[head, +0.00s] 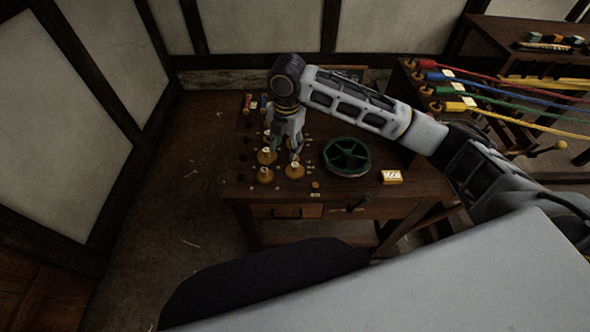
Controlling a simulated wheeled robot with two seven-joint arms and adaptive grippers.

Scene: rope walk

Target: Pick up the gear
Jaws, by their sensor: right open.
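My right gripper (286,148) points down over the left half of the wooden workbench (410,187). Its fingers are apart, with nothing clearly between them. Just below and around the fingertips stand several small brass-coloured pieces, one at the left (266,157), one at the front left (265,175) and one at the front right (295,171). A small green bit (275,144) shows by the left finger; I cannot tell whether it is a gear. A large green spoked wheel (347,157) lies right of the gripper. My left gripper is out of view.
Red, blue, green and yellow ropes (510,90) stretch across the right. Open floor (165,190) lies left of the bench.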

